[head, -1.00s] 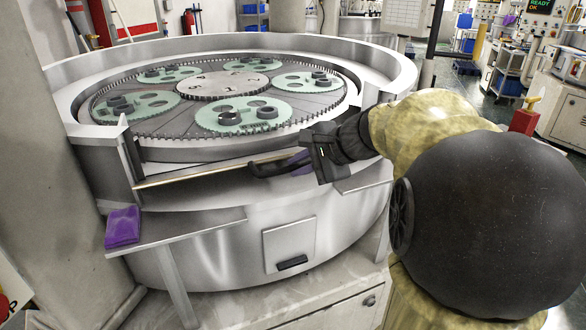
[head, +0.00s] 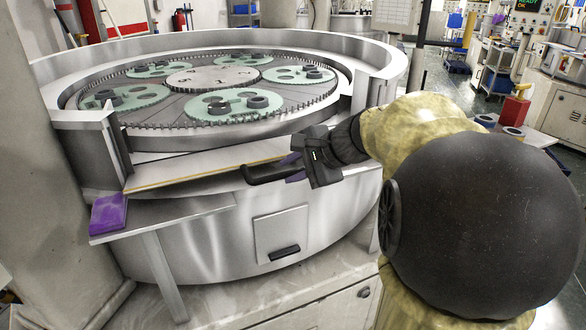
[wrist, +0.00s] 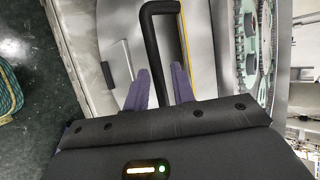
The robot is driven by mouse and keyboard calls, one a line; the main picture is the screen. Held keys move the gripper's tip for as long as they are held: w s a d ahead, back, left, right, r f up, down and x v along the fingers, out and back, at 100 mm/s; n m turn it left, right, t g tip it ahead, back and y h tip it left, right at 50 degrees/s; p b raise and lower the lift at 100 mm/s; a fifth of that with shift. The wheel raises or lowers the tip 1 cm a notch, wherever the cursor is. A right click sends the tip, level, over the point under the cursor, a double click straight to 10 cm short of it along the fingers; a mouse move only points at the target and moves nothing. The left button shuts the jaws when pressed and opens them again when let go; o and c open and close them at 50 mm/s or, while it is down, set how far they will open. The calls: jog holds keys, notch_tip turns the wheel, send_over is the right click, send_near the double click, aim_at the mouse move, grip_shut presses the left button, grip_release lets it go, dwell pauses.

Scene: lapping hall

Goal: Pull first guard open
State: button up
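The first guard (head: 205,168) is a pale metal panel with a yellow edge across the front gap of the round lapping machine (head: 205,230). It leans outward, partly open. Its black bar handle (head: 262,174) sticks out from the front. My gripper (head: 290,168) is at the right end of the handle. The handle's near end is hidden by my gripper. The guard's right end is hidden behind my gripper and arm in the head view.
Green carriers (head: 228,106) with dark rings sit on the machine's plate. A purple cloth or block (head: 109,213) lies on the side shelf (head: 165,218) at left. A pillar (head: 35,150) stands at far left. Floor shows left in the wrist view.

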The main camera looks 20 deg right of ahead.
jog(key=shift+o, duration=0.7)
jog(key=p+v, duration=0.2)
jog(key=v, duration=1.5)
jog(key=shift+s, duration=0.15)
jog(key=shift+d+r, duration=0.1)
jog(key=shift+d, duration=0.05)
jog(key=shift+c, duration=0.5)
